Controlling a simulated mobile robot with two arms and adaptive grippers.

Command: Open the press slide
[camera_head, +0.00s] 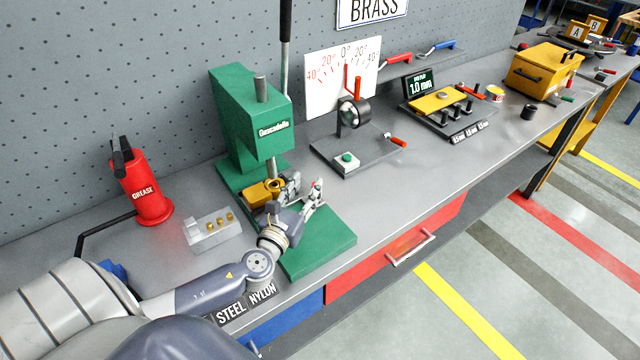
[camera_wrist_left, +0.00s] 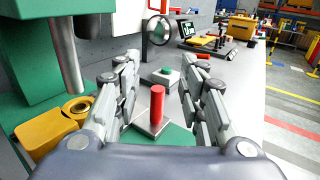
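The green press (camera_head: 240,110) stands on the bench with its steel ram pointing down; its green base (camera_head: 325,243) extends toward the front edge. A yellow block (camera_head: 258,195) with a brass ring sits under the ram; it also shows in the left wrist view (camera_wrist_left: 48,132). An upright red post (camera_wrist_left: 157,105) on a small pale plate (camera_wrist_left: 152,127) stands beyond the block. My left gripper (camera_head: 304,192) is over the press base, open, its fingers on either side of the red post in the left wrist view (camera_wrist_left: 160,100). Contact cannot be told. My right gripper is not in view.
A red grease can (camera_head: 146,188) and a grey block with brass pieces (camera_head: 212,235) stand left of the press. A stand with a dial and green button (camera_head: 347,160) is to the right. A tall black-handled lever (camera_head: 286,25) rises behind the press. The bench front has a red drawer (camera_head: 380,265).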

